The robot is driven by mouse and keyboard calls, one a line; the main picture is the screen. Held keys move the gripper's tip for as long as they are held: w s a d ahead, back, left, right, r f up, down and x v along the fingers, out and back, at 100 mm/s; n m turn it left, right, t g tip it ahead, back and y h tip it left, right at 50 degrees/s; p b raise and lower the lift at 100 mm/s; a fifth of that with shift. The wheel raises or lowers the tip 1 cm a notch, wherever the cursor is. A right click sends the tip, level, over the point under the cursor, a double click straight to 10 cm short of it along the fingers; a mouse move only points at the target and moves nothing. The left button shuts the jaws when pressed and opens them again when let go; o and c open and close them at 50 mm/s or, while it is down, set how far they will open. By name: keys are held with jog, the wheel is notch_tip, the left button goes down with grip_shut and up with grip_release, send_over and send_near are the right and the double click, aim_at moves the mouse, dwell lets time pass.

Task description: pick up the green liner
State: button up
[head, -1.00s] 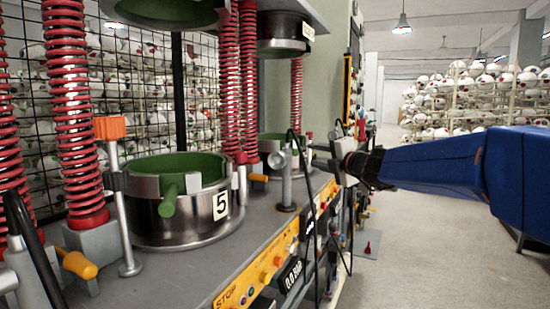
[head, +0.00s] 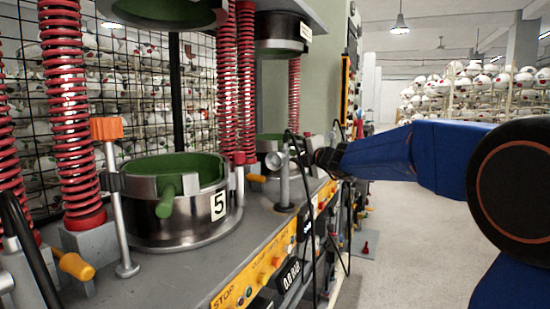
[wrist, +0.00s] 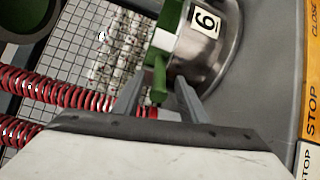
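Two green liners show in the head view. The near liner (head: 196,165) sits in a steel mould labelled 5 (head: 170,215), its stub handle sticking out toward the front. A farther liner (head: 270,137) is mostly hidden behind springs and a post. In the wrist view a green liner (wrist: 160,76) with a handle sits in a steel mould (wrist: 215,60) whose turned label looks like a 6. My gripper (wrist: 157,98) is open and empty. The green handle shows between its fingers in the picture, apparently beyond them. In the head view the fingertips are not clear.
Red coil springs (head: 65,110) and upper press heads (head: 170,10) frame the moulds. An orange-topped post (head: 115,190) and a grey post (head: 284,180) stand on the bench. Black cables hang by the yellow control panel (head: 265,272).

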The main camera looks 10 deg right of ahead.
jog(key=x, duration=0.3)
jog(key=shift+w+a, duration=0.1)
jog(key=shift+w, duration=0.2)
grip_shut()
dwell(1.2)
